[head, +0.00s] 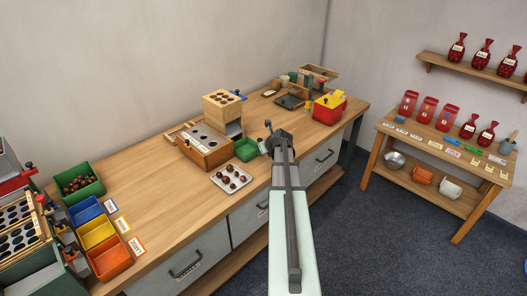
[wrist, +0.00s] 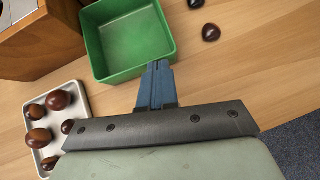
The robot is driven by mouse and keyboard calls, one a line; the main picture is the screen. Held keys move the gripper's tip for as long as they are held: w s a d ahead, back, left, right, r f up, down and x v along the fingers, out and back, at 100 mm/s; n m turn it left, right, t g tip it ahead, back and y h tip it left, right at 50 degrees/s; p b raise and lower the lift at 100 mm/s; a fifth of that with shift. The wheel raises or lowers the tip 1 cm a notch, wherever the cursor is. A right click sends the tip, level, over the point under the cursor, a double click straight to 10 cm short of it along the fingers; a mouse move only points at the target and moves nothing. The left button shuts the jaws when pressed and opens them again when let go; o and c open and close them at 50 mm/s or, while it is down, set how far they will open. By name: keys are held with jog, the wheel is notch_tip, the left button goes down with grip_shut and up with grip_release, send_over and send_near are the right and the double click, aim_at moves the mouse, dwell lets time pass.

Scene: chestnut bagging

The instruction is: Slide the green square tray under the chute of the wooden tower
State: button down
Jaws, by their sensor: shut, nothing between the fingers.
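The green square tray (head: 247,150) stands empty on the wooden bench, just right of the wooden tower (head: 222,103). In the wrist view the tray (wrist: 100,58) fills the top middle, and a corner of wooden box (wrist: 48,50) shows at upper left. A grey part (head: 234,128) sits below the tower's top block; I cannot tell the chute clearly. My gripper (head: 267,143) is at the tray's right side in the head view. In the wrist view its blue fingers (wrist: 157,68) are together and empty, at the tray's near wall; whether they touch it is unclear.
A white plate of chestnuts (head: 231,178) lies in front of the tray and tower. A red-and-yellow box (head: 328,107) stands further right.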

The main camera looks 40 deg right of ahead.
jog(key=w, duration=0.3)
jog(key=shift+w+d, duration=0.1)
jog(key=shift+d, duration=0.3)
jog(key=s, duration=0.2)
jog(key=s+a, duration=0.1)
jog(key=s, duration=0.1)
jog(key=shift+s+a, duration=0.15)
jog(key=shift+s, duration=0.15)
jog(key=v, duration=0.9)
jog(key=shift+r, duration=0.35)
